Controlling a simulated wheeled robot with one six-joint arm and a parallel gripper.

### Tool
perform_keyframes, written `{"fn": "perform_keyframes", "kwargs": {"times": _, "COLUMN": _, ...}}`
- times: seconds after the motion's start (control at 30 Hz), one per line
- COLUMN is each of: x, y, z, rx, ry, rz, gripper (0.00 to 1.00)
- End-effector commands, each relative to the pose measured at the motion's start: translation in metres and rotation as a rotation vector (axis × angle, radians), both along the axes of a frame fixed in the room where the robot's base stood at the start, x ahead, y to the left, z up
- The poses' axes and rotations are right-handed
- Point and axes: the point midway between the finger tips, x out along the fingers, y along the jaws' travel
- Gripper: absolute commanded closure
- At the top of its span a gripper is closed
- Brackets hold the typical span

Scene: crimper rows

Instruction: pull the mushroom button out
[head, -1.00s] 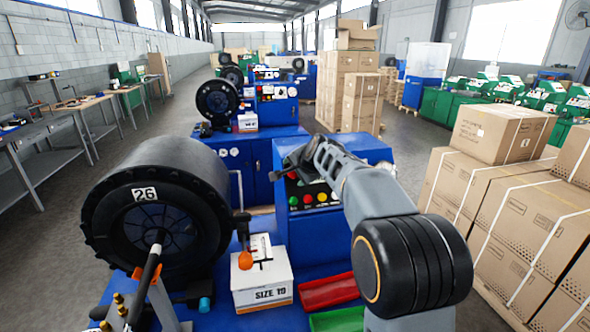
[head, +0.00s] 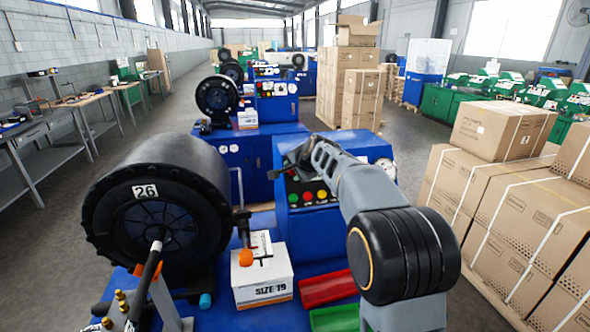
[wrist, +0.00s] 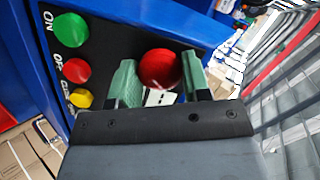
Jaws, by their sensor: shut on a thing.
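The red mushroom button (wrist: 158,68) is on a dark panel and shows in the wrist view, between the two green fingers of my gripper (wrist: 160,76). The gripper is shut on it, with one finger at each side. A green ON button (wrist: 70,30), a smaller red button (wrist: 76,70) and a yellow button (wrist: 81,98) lie to its left. In the head view my gripper (head: 297,160) is at the top of the blue control box (head: 315,228), and the mushroom button cannot be made out there.
A white SIZE 19 box (head: 262,282) and a red tray (head: 327,289) lie on the blue bench in front of the control box. A black drum marked 26 (head: 150,215) stands at left. Stacked cartons (head: 500,220) stand at right.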

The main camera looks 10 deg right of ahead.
Motion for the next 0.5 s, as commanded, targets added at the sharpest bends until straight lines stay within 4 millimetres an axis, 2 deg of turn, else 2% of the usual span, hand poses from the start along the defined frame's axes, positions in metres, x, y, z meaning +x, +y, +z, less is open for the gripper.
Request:
{"fn": "perform_keyframes", "kwargs": {"times": 0.03, "x": -0.0001, "y": -0.0001, "z": -0.0003, "rx": 0.000, "ry": 0.001, "rz": 0.000, "gripper": 0.77}}
{"fn": "perform_keyframes", "kwargs": {"times": 0.27, "x": -0.0002, "y": -0.0001, "z": -0.0005, "rx": 0.000, "ry": 0.001, "rz": 0.000, "gripper": 0.99}}
{"fn": "perform_keyframes", "kwargs": {"times": 0.5, "x": -0.0055, "y": -0.0001, "z": 0.0069, "rx": 0.000, "ry": 0.000, "rz": 0.001, "gripper": 0.98}}
